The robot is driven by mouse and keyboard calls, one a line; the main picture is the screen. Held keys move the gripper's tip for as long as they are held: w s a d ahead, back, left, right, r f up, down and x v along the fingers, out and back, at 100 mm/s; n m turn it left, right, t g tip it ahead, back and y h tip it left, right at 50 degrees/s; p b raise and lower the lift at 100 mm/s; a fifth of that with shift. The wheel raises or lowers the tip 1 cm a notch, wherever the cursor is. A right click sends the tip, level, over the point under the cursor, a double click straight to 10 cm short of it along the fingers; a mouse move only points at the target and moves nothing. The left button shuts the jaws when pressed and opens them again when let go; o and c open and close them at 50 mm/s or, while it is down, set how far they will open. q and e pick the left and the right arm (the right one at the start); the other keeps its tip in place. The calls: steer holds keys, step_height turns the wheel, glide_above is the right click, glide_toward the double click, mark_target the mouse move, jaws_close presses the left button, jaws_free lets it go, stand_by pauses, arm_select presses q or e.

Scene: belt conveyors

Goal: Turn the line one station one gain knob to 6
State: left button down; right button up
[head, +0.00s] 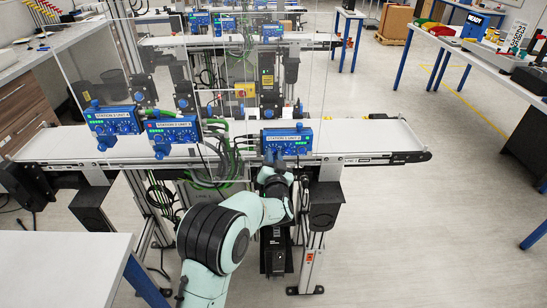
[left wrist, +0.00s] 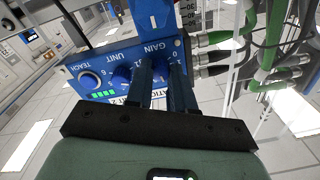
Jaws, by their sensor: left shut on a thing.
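A blue control box (head: 299,141) is mounted at the near edge of the front conveyor; its small station label is hard to read. In the left wrist view the same box (left wrist: 76,68) appears tilted, with a TEACH button (left wrist: 90,81), a UNIT knob (left wrist: 122,74) and the word GAIN. My left gripper (head: 272,158) reaches up to the box front. In the left wrist view its two fingers (left wrist: 166,74) are shut on the gain knob beside the GAIN marking. The fingers mostly hide the knob, so its pointer setting cannot be read. My right gripper is out of view.
Two more blue boxes (head: 112,121) (head: 173,131) stand to the left on the same conveyor (head: 370,138). Green cables (left wrist: 262,60) run close beside the held box. A white table (head: 60,262) is at lower left.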

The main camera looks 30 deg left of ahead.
arm_select(q)
steer(key=c, duration=1.3)
jaws_free()
steer(key=shift+o, duration=0.2)
steer(key=shift+s, duration=0.1)
steer(key=b+v, duration=0.3)
steer(key=v, duration=1)
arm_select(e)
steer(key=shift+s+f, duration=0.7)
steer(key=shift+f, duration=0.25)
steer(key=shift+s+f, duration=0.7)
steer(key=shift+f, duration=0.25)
arm_select(q)
steer(key=shift+s+d, duration=0.1)
